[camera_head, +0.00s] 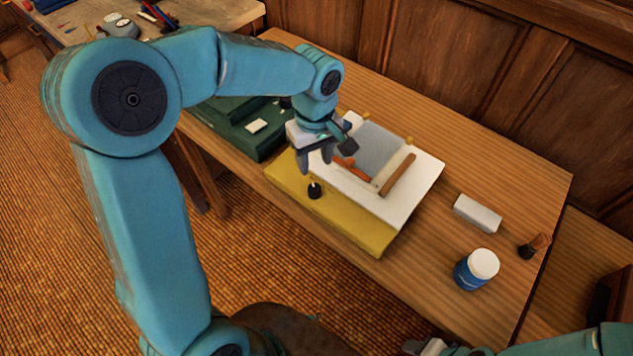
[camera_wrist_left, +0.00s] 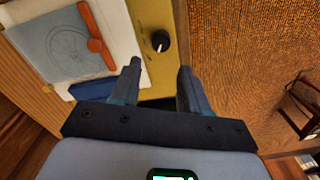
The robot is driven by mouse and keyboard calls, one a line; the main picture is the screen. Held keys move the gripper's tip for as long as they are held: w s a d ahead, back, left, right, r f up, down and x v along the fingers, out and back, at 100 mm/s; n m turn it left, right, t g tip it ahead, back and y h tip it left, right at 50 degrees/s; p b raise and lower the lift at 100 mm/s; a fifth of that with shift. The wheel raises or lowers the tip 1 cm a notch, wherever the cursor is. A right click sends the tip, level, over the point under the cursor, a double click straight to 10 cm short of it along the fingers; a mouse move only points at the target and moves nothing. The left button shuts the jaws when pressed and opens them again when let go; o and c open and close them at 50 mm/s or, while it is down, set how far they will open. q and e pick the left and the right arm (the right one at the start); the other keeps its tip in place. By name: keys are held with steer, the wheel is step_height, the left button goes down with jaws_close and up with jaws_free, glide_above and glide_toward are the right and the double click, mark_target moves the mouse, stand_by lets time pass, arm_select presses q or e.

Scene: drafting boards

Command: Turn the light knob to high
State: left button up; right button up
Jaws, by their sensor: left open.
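The light knob (camera_head: 314,191) is a small black dial on the front edge of the yellow drafting board (camera_head: 352,236). In the left wrist view the knob (camera_wrist_left: 160,41) shows a pale pointer line on top, but I cannot read any scale. My left gripper (camera_head: 316,166) points down just behind and above the knob in the head view. In the wrist view its two fingers (camera_wrist_left: 160,68) are apart and empty, with the knob beyond the gap and apart from them. My right gripper (camera_head: 428,347) shows only partly at the bottom edge; its jaws are unclear.
A white sheet (camera_head: 418,178) on the board carries a grey drawing, an orange tool and a brown stick. A green box (camera_head: 235,125) stands to the left. A pale block (camera_head: 477,214), a blue jar (camera_head: 473,270) and a dark brush (camera_head: 534,246) stand to the right.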

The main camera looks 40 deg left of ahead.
mark_target(314, 188)
arm_select(q)
steer(key=f, duration=0.9)
steer(key=shift+s+a+f, duration=0.1)
steer(key=shift+s+f, duration=0.1)
steer(key=shift+f, duration=0.2)
steer(key=shift+w, duration=0.1)
steer(key=c, duration=0.7)
